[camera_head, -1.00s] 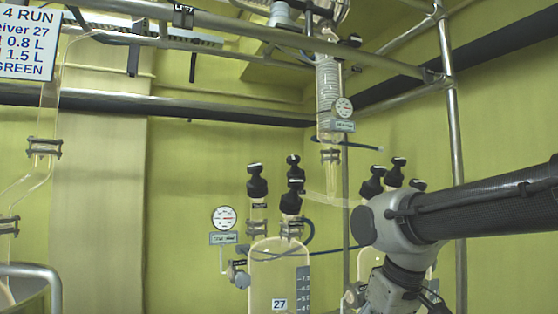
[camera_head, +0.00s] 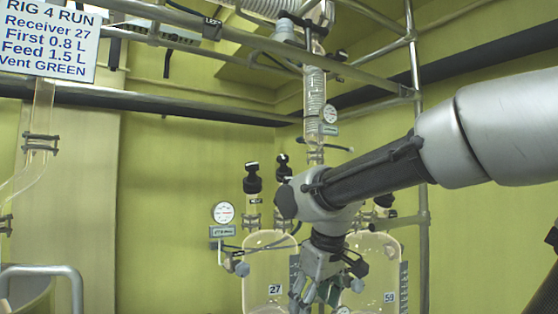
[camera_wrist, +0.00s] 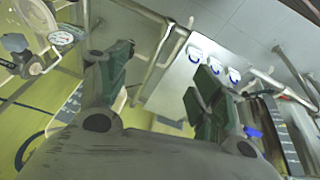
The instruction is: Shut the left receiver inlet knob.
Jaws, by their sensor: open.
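The left receiver (camera_head: 262,268), a glass vessel marked 27, stands low in the middle of the head view. A black knob (camera_head: 252,180) stands upright on its left neck. A second black knob (camera_head: 283,170) shows behind it, partly covered by my arm. I cannot read their labels, so I cannot tell which is the inlet knob. My gripper (camera_head: 318,291) hangs in front of the right side of the receiver, below the knobs and to their right. In the wrist view its two green-padded fingers (camera_wrist: 155,82) are spread apart with nothing between them.
Another receiver (camera_head: 378,270), marked 59, stands to the right, its top mostly behind my arm. A round gauge (camera_head: 223,212) sits left of receiver 27. A sign (camera_head: 48,38) reads Receiver 27, First 0.8 L, Feed 1.5 L, Vent GREEN. Metal pipes cross above.

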